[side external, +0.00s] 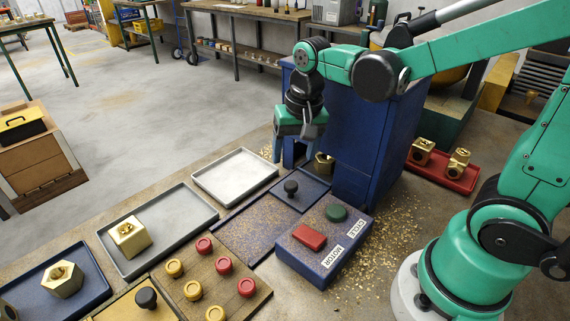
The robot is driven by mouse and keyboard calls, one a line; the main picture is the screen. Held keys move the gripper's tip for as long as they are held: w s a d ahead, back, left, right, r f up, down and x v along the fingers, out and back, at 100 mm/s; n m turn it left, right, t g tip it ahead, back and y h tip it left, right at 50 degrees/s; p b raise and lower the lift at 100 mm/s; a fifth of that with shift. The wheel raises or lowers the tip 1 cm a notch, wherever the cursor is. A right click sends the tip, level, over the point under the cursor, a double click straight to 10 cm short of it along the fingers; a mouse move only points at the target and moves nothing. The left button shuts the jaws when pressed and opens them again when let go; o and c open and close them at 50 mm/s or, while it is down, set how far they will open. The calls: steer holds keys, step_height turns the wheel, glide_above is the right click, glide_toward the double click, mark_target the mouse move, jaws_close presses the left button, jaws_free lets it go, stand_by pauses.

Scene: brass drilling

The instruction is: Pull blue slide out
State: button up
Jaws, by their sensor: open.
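The blue slide (308,190) is a flat plate with a black knob (291,187) standing on it. It lies at the machine end of a blue, chip-strewn track (253,228). The blue drilling machine (358,135) stands right behind it. My gripper (297,160) is open and points down above and behind the knob, in front of the machine. I see nothing between its fingers, and it looks apart from the knob. A brass part (324,163) shows low at the machine's opening, just right of the fingers. The inner end of the slide is partly hidden.
A blue control box (322,245) with a red and a green button stands close beside the track. White (235,177) and grey (190,222) trays lie on the other side. A board with red and yellow knobs (212,285) is in front. A red tray (455,177) is behind.

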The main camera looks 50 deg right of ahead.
mark_target(291, 184)
steer(key=f, duration=0.1)
steer(key=w+f+m+g, duration=0.1)
steer(key=f+m, duration=0.1)
steer(key=shift+w+d+g, duration=0.15)
steer(key=shift+d+g, duration=0.2)
steer(key=shift+g, duration=0.05)
steer(key=shift+f, duration=2.6)
jaws_close()
